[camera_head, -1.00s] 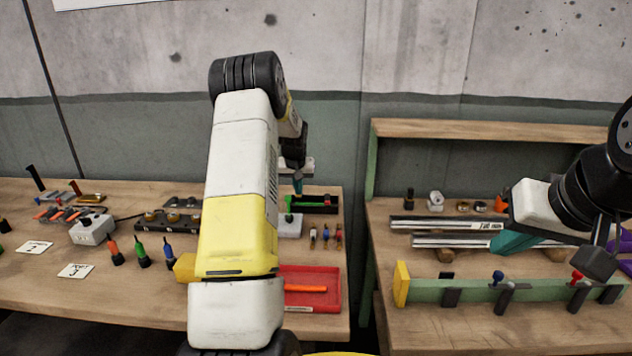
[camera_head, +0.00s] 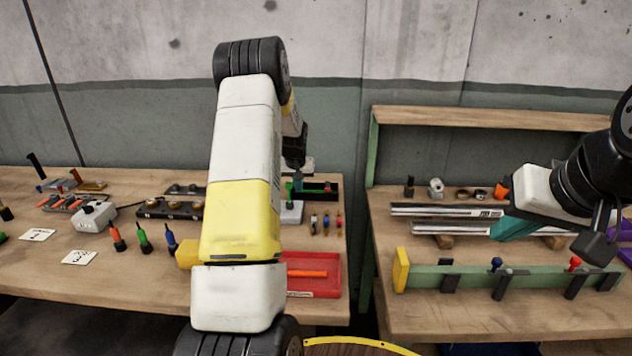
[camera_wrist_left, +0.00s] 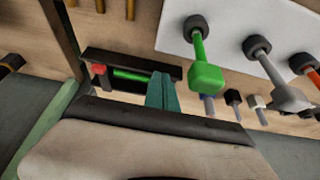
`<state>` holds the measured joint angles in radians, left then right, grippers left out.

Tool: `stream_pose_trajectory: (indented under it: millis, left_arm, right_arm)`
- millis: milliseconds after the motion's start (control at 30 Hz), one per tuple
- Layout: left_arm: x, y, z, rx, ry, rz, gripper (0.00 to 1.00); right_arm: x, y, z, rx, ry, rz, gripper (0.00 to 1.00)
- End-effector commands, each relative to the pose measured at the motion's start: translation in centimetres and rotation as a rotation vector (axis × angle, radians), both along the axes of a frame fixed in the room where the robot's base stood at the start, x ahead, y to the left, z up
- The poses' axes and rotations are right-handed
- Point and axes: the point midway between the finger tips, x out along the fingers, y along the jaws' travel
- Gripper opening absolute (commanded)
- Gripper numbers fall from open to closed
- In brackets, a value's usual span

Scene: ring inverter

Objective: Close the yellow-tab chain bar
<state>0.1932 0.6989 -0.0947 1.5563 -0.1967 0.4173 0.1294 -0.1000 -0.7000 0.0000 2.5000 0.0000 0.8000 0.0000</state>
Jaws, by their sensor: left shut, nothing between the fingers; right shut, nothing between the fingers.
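A green bar (camera_head: 470,277) with a yellow end plate (camera_head: 400,270) lies along the front of the right bench. It carries several black clips, a blue knob (camera_head: 496,264) and a red knob (camera_head: 575,264). I cannot tell whether it is the chain bar. My left gripper (camera_head: 299,184) is shut and empty at the back of the left bench. In the left wrist view its teal fingertips (camera_wrist_left: 163,95) are beside a narrow black tray (camera_wrist_left: 130,60) with a green rod and red end. Whether they touch is unclear. My right gripper (camera_head: 515,228) is shut and empty above silver rails.
The silver rails (camera_head: 445,210) lie behind the green bar. A red tray (camera_head: 328,264) is at the left bench's right edge. A yellow block (camera_head: 187,255) shows beside my left arm, which hides much of that bench. A gap separates the benches.

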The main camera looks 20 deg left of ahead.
Motion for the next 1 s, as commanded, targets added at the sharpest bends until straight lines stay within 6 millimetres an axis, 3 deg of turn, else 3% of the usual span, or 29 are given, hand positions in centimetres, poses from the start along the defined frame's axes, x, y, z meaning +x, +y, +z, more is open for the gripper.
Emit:
stream_pose_trajectory:
  millis: [33, 333, 733, 867, 1000]
  left_arm:
    - [-0.6, -0.2, -0.9, -0.005, 0.021, -0.001, 0.0]
    - [-0.6, -0.2, -1.1, -0.006, 0.026, -0.001, 0.0]
    - [1.2, 0.3, -0.5, -0.003, 0.013, -0.001, 0.0]
    - [1.1, 0.3, 0.3, -0.001, 0.007, -0.001, 0.0]
    - [0.0, 0.0, 2.3, -0.002, 0.01, -0.001, 0.0]
  right_arm:
    - [0.0, 0.0, 0.0, 0.0, 0.0, 0.0, 0.0]
    - [0.0, 0.0, 0.0, 0.0, 0.0, 0.0, 0.0]
    - [0.0, 0.0, 0.0, 0.0, 0.0, 0.0, 0.0]
    - [0.0, 0.0, 0.0, 0.0, 0.0, 0.0, 0.0]
    - [0.0, 0.0, 0.0, 0.0, 0.001, 0.0, 0.0]
